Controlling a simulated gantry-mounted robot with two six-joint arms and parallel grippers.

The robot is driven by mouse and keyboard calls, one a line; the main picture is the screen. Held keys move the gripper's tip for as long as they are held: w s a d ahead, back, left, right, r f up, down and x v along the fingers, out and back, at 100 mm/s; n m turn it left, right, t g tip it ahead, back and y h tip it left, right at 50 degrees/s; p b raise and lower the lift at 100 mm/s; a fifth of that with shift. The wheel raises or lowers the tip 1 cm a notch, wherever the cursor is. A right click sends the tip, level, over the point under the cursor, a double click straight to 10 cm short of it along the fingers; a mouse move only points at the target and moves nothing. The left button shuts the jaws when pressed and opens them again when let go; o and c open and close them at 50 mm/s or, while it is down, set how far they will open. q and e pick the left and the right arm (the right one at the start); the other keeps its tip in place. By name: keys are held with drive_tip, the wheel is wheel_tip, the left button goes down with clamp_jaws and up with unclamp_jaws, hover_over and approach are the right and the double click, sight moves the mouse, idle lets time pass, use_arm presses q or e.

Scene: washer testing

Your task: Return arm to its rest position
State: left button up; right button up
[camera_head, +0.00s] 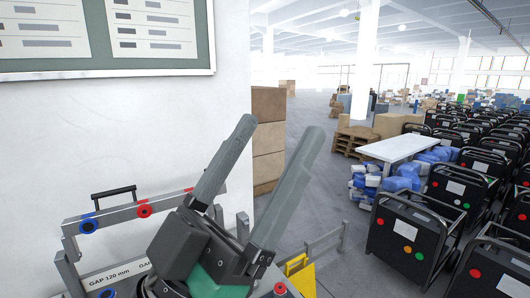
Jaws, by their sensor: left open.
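My left gripper (281,130) is large in the lower middle of the view, its two long grey fingers pointing up and apart. It is open and nothing shows between the fingers. Its dark body with a green part covers some of a grey metal fixture (115,221) at the lower left. The fixture carries a blue ring (88,226), a red ring (144,211) and a black handle. A label on it reads "GAP 120 mm" (110,279). My right gripper is not in view.
A white wall with a notice board (100,70) stands behind the fixture. Stacked brown boxes (268,150) stand beyond the gripper. A yellow piece (300,277) is at its lower right. Black machines (414,232) and a white table (395,149) stand at right, past open grey floor.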

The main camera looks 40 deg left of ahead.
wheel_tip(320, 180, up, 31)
drive_tip(key=p, duration=3.1)
